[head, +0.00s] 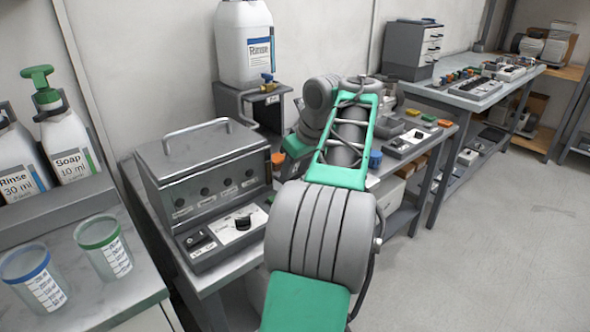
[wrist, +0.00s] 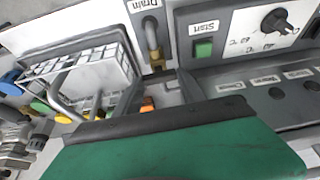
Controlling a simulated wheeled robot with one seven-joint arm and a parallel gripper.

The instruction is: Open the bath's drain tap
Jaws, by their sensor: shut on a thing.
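The bath (head: 205,165) is a grey metal box with a lid handle, on the bench at left. In the wrist view its front panel (wrist: 250,45) shows tilted at upper right. The Drain label (wrist: 148,4) and the drain tap (wrist: 153,48), with a short pipe and brass fitting, are at top centre. A small orange part (wrist: 148,104) shows below the tap, close to my gripper's dark edge; it looks like the tap's handle. My gripper (wrist: 160,122) is shut at the drain tap, its green body filling the lower wrist view. The jaw contact is hidden. In the head view my arm hides the jaws.
A Rinse container (head: 245,45) with a blue-handled tap stands on a stand behind the bath. Two measuring cups (head: 103,248) and a Soap bottle (head: 68,140) are at left. The bench to the right holds coloured items and a blue jar (head: 375,159). The right floor is clear.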

